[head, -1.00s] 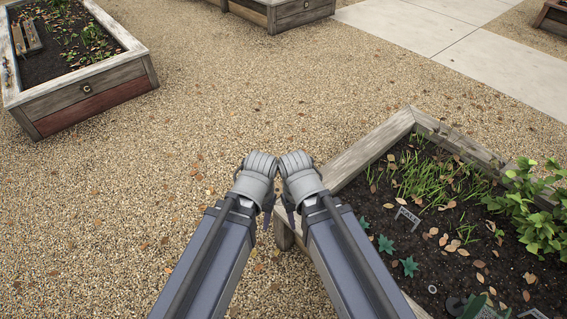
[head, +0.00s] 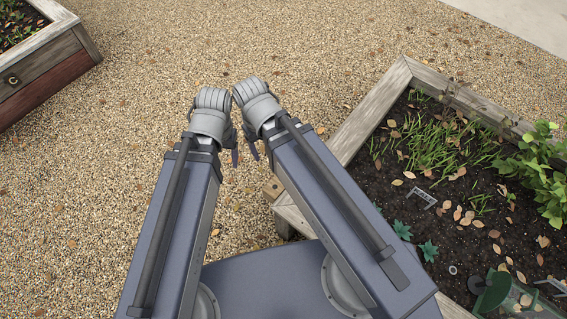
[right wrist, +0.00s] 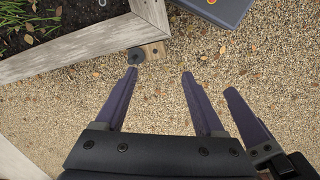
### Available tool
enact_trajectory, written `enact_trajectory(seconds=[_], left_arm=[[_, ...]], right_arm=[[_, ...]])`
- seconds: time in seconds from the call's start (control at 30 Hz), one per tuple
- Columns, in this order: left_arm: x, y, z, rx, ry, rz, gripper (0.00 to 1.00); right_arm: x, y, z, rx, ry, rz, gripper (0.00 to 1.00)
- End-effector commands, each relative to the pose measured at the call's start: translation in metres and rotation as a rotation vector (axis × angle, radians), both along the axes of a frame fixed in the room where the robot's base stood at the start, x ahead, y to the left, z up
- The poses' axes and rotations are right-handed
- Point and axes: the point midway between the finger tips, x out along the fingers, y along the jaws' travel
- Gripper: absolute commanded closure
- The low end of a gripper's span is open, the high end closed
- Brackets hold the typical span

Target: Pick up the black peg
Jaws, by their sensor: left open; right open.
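In the right wrist view, a small dark round thing (right wrist: 136,56), which looks like the black peg, is at the bed's corner beside a small wooden block (right wrist: 155,52). I cannot tell whether it stands in or on the block. The block also shows in the head view (head: 272,188), where I cannot make out the peg. My right gripper (right wrist: 159,73) is open and empty, its fingertips pointing toward the corner and peg. In the head view it (head: 254,151) hangs beside my left gripper (head: 234,157), which is open; one of its fingers shows at right in the wrist view.
A raised bed (head: 372,112) with soil, plants and a small sign (head: 422,198) stands on the right. A green object (head: 492,290) lies in its soil. Another bed (head: 45,75) is at upper left. Open gravel (head: 90,190) lies between them.

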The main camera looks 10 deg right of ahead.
Motion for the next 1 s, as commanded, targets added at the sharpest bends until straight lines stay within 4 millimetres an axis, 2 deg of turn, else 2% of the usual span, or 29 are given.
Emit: enact_trajectory(seconds=[0.03,0.1,0.6,0.8,1.0], left_arm=[[0.000,0.000,-0.028,0.001,0.000,-0.001,0.30],[0.000,0.000,-0.054,0.001,0.000,-0.001,0.30],[0.001,0.001,-0.236,0.007,-0.003,-0.005,0.30],[0.001,0.002,-0.289,0.009,-0.004,-0.006,0.30],[0.001,0.002,-0.316,0.011,-0.004,-0.006,0.30]], right_arm=[[0.008,-0.003,-0.028,0.004,-0.001,-0.008,0.29],[0.019,-0.007,-0.055,0.012,-0.001,-0.018,0.29],[0.098,-0.059,-0.237,0.070,-0.017,-0.095,0.29],[0.122,-0.081,-0.291,0.089,-0.025,-0.118,0.29],[0.134,-0.095,-0.317,0.098,-0.030,-0.131,0.29]])
